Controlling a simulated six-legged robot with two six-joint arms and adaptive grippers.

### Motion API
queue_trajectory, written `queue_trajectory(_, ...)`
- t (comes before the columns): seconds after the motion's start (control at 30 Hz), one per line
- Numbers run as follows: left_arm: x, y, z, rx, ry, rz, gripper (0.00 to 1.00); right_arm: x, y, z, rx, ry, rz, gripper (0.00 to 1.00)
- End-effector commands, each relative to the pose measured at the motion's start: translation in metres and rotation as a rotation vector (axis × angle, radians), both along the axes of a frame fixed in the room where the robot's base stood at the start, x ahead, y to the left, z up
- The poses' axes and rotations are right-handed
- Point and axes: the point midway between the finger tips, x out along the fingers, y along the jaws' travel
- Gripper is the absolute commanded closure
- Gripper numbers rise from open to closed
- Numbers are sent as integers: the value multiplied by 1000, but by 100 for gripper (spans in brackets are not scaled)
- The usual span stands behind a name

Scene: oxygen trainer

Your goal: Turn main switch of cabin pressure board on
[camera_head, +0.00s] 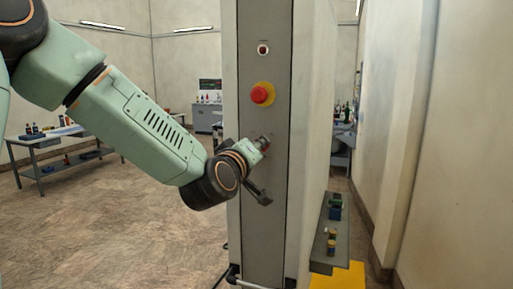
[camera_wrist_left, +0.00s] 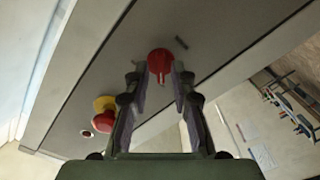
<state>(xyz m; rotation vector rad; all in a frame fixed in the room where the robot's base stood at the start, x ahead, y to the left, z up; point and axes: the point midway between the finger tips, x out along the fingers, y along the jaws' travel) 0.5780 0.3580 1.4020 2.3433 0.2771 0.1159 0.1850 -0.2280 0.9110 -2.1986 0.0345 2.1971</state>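The grey cabin pressure board (camera_head: 264,215) stands upright in the middle of the head view. The red rotary knob of its main switch (camera_wrist_left: 160,62) shows in the wrist view, with a short dark mark on the panel beside it. My left gripper (camera_wrist_left: 161,78) is open, its fingertips on either side of this knob; I cannot tell whether they touch it. In the head view my left gripper (camera_head: 265,144) is at the panel face below the red push button and mostly hides the knob. My right gripper is not in view.
A red push button on a yellow base (camera_head: 262,94) sits above the gripper, with a small round indicator (camera_head: 263,49) higher up. A low shelf with small parts (camera_head: 328,245) runs along the right side. Workbenches (camera_head: 60,158) stand behind; the left floor is clear.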

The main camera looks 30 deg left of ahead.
Motion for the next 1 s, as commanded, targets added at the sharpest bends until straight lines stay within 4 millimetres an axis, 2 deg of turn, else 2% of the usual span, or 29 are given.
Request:
queue_trajectory(0.03,0,0,0,0,0,0,83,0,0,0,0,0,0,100)
queue_trajectory(0.23,0,0,0,-1,0,1,100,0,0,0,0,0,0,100)
queue_trajectory(0.7,0,-1,-2,12,8,-2,100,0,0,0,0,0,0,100)
queue_trajectory(1.0,-1,-1,-2,154,45,-3,100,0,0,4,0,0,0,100)
